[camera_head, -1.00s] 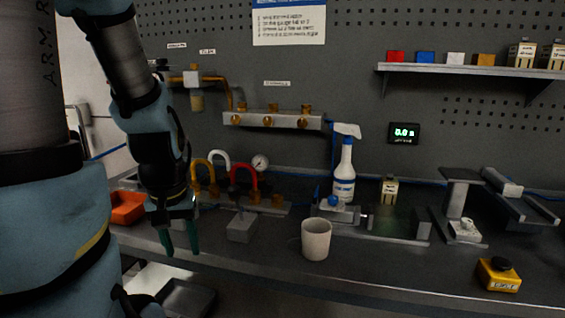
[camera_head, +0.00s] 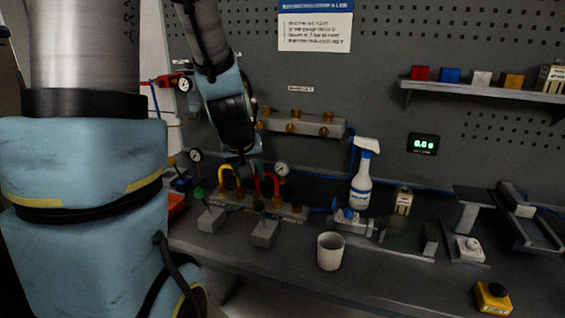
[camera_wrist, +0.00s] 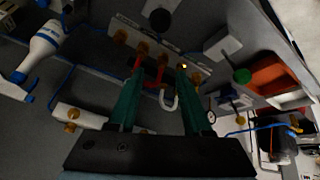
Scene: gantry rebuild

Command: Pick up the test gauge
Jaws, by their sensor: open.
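Several round gauges with white dials show in the head view, and I cannot tell which is the test gauge. One gauge (camera_head: 282,168) stands at the right end of the hose fittings, behind the bench blocks. A second gauge (camera_head: 195,155) stands at their left, and a third gauge (camera_head: 184,85) is higher on the wall at left. My gripper points down over the coloured hoses; its fingers are hard to make out in the head view. In the wrist view my gripper (camera_wrist: 160,75) is open, its green fingers apart with nothing held between them.
Red hose (camera_wrist: 136,66) and white hose (camera_wrist: 168,101) loops show between the fingers. Grey blocks with a green knob (camera_head: 198,192) and a black knob (camera_head: 258,205) stand in front. A cup (camera_head: 330,251), spray bottle (camera_head: 361,183) and yellow button box (camera_head: 492,297) are to the right.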

